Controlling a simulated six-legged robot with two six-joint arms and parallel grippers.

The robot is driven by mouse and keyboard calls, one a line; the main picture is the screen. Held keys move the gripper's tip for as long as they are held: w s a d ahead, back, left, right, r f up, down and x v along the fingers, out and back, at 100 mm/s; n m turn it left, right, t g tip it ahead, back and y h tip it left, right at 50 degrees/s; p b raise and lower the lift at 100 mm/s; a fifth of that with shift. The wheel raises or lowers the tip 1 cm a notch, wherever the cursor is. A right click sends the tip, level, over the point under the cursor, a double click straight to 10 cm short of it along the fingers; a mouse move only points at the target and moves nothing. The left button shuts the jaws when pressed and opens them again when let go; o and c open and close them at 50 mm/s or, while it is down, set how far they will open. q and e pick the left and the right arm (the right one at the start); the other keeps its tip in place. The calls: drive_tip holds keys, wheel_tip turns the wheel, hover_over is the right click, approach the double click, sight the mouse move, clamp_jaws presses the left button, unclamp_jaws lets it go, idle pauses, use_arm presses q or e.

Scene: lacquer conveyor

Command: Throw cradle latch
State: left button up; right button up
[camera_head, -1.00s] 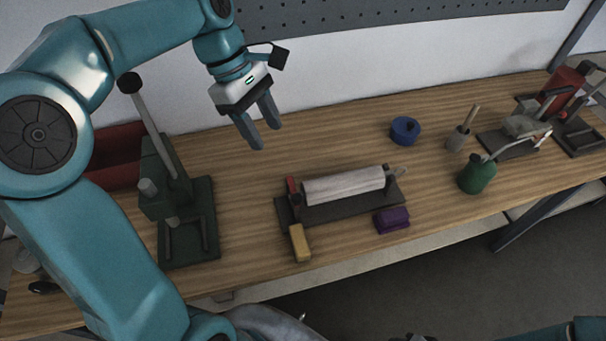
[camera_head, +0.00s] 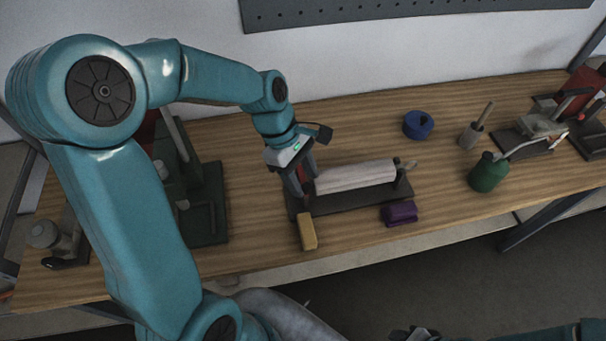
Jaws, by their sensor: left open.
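The cradle (camera_head: 340,203) is a dark base on the wooden bench with a white roller (camera_head: 357,175) lying across it between two end posts. The red latch seen at its left end a second ago is now mostly hidden behind my left gripper. My left gripper (camera_head: 304,192) is open, pointing down at the cradle's left end, with its fingers around or just in front of the latch; I cannot tell whether they touch it.
A tan block (camera_head: 307,232) lies at the cradle's front left and a purple block (camera_head: 399,213) at its front right. A blue round tin (camera_head: 418,125), a green can (camera_head: 488,173) and a brush pot (camera_head: 470,136) stand to the right. A dark green press (camera_head: 206,205) stands left.

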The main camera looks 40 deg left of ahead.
use_arm(q)
drive_tip(key=shift+d+f, duration=0.1)
drive_tip(key=shift+f, duration=0.05)
drive_tip(key=shift+s+d+r, duration=0.3)
drive_tip(key=shift+s, duration=0.2)
drive_tip(key=shift+w+a+f, duration=0.2)
drive_tip(key=shift+w+a, duration=0.05)
drive_tip(key=shift+w, duration=0.15)
clamp_jaws()
drive_tip(key=shift+s+d+r, duration=0.1)
drive_tip(key=shift+s, duration=0.05)
